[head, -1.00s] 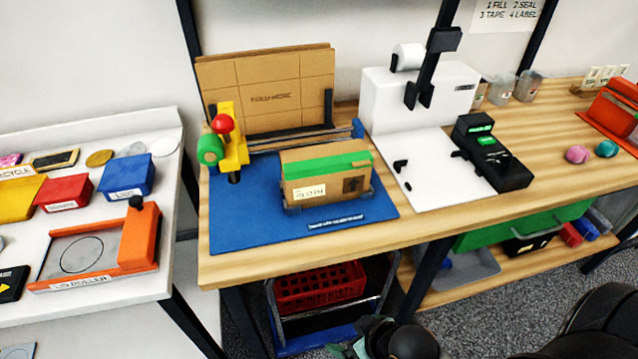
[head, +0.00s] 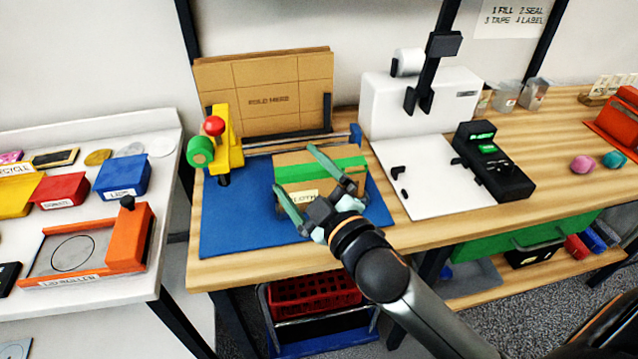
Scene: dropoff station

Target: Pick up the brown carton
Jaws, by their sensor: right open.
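The brown carton (head: 296,171) sits on the blue mat (head: 235,232) on the wooden bench. It has a green strip along its top and a white label on its front, which my gripper partly covers. My right gripper (head: 301,185) reaches in from the lower right, over the front of the carton. Its two green fingers are spread wide, one by the label side and one across the carton's top right. Whether they touch the carton I cannot tell. My left gripper is not in view.
A yellow tape dispenser (head: 228,140) stands left of the carton, with flat cardboard (head: 265,90) behind. A white machine (head: 430,180) and a black label device (head: 492,165) stand to the right. A white table (head: 75,285) is at the left.

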